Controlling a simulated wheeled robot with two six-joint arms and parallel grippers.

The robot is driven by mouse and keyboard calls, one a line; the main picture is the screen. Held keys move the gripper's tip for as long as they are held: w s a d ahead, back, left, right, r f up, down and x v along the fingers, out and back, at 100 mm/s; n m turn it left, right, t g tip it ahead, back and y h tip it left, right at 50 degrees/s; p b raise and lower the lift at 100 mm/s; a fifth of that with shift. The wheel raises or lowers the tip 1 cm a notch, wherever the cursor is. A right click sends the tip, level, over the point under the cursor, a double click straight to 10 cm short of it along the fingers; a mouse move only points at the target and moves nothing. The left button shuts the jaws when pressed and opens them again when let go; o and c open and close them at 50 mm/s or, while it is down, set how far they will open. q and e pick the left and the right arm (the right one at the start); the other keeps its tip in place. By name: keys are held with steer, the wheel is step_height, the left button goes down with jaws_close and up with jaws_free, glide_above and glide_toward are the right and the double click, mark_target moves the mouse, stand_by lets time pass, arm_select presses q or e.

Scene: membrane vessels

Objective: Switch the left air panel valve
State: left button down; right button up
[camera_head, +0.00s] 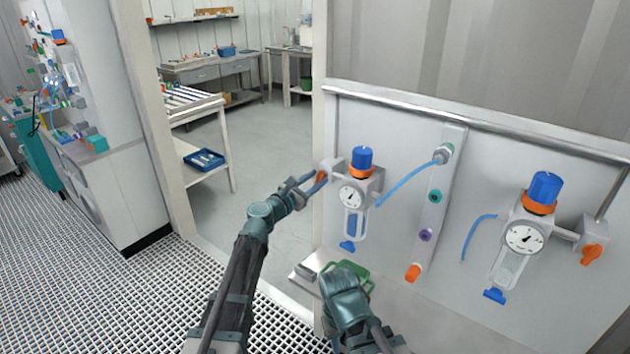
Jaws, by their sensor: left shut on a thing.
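The left air panel valve is a small orange handle (321,176) on the left side of the left regulator (355,192), which has a blue knob, a round gauge and a clear bowl. My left gripper (316,182) reaches in from the left and is shut on the orange handle; its fingers partly cover it. My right gripper (346,275) is low in front of the panel, below the left regulator. Its fingers are hidden behind its own body, so its opening cannot be told.
A second regulator (525,237) with an orange valve handle (592,254) is at the right. A vertical manifold strip (440,205) with blue tubing stands between. The doorway at left is open.

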arm_select(q)
steer(key=m, duration=0.7)
steer(key=shift+s+d+f, duration=0.1)
steer(key=shift+f, duration=0.05)
steer(key=m, duration=0.3)
steer(key=shift+m, duration=0.4)
steer(key=shift+f+m, duration=0.15)
steer(key=shift+m, duration=1.65)
steer(key=shift+s, duration=0.1)
steer(key=c, duration=0.9)
jaws_free()
steer(key=shift+o, duration=0.2)
